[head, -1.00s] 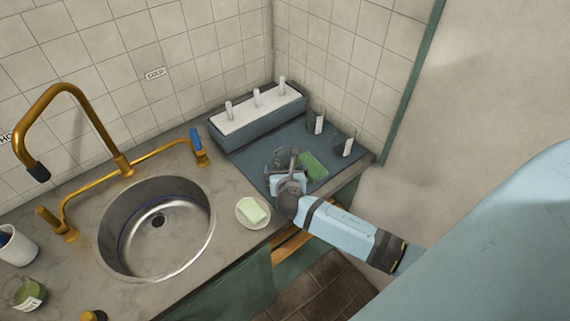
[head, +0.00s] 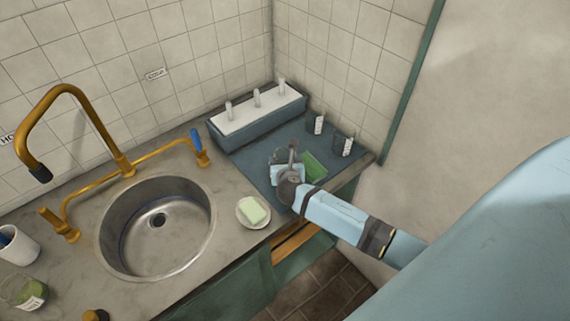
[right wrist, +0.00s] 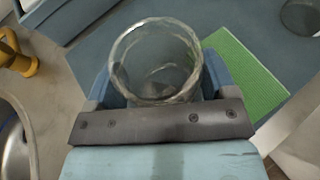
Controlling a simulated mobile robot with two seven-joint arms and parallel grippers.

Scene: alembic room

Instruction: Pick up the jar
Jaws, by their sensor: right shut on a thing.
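A clear glass jar (right wrist: 157,58) stands upright between the fingers of my right gripper (right wrist: 158,85) in the right wrist view; its round open rim faces the camera. The right gripper is shut on it. In the head view the right gripper (head: 284,166) is over the blue-grey mat (head: 251,172), and the jar there is mostly hidden behind the gripper and wrist. I cannot tell whether the jar's base touches the mat. My left gripper is not in view.
A green sponge or cloth (head: 315,166) lies just right of the jar. A trough with white pegs (head: 258,115) is behind. A soap dish (head: 242,214) and a sink (head: 157,240) lie left.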

